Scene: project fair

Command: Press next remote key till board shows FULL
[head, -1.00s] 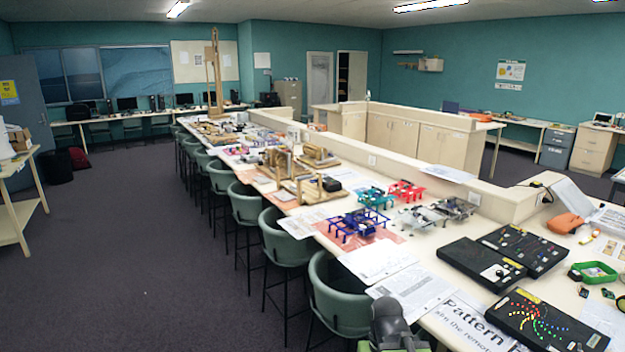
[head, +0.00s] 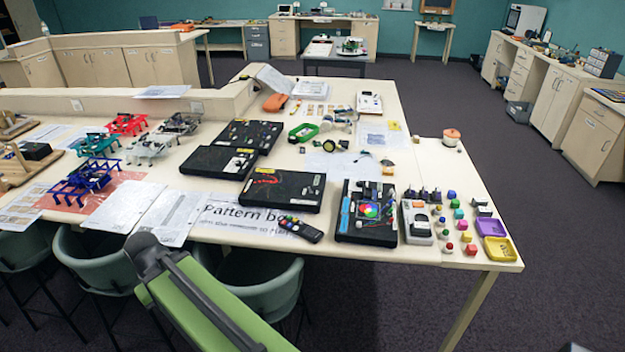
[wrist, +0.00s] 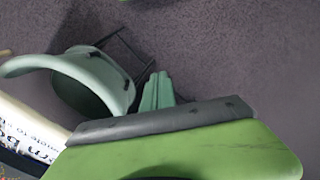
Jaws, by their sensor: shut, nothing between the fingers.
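The remote (head: 300,228) is a dark handset with coloured keys, lying near the table's front edge beside the "Pattern board" sheet (head: 245,215). Behind it lies a black board (head: 282,190) with a short red arc of lights at its upper left; the rest of its face looks dark. No readable FULL shows. My gripper (wrist: 157,90) appears in the wrist view as two narrow green fingers together, empty, over the floor beside a chair. It is away from the remote, which is out of the wrist view. The individual keys are too small to read.
A black board with a colour disc (head: 365,211) and a grey box (head: 417,221) stand right of the remote. Coloured blocks and two trays (head: 494,227) are at the table's right end. Green chairs (head: 262,290) stand along the front edge. Floor at the right is open.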

